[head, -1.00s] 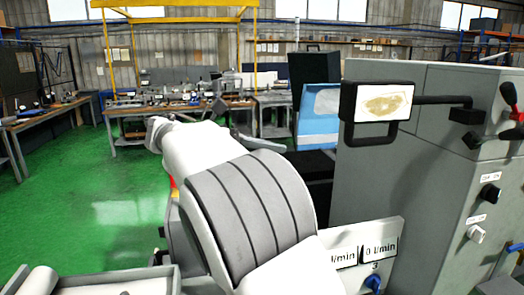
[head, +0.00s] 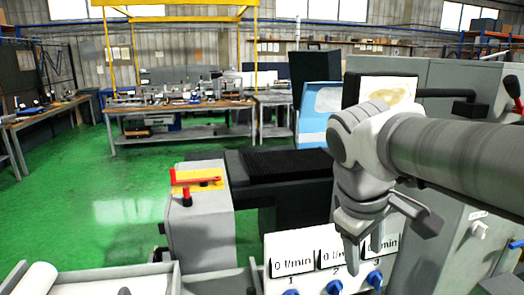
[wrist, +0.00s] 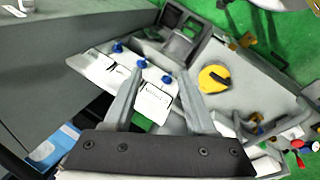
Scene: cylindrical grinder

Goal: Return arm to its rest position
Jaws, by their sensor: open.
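My gripper (head: 364,248) hangs fingers-down at the right of the middle in the head view, in front of the grinder's grey housing (head: 445,80) and the flow panel (head: 305,245). It covers part of the panel's right end. In the wrist view the two fingers of my gripper (wrist: 159,76) are spread apart with nothing held between them. The flow panel (wrist: 100,66) with its blue knobs shows beyond and around the fingers there. My arm reaches in from the right edge of the head view.
The grinder's grey block with a yellow plate and red lever (head: 200,182) stands left of my gripper. A framed screen (head: 388,90) is close behind my wrist. Workbenches (head: 180,107) stand at the back. Green floor (head: 80,190) is clear at left.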

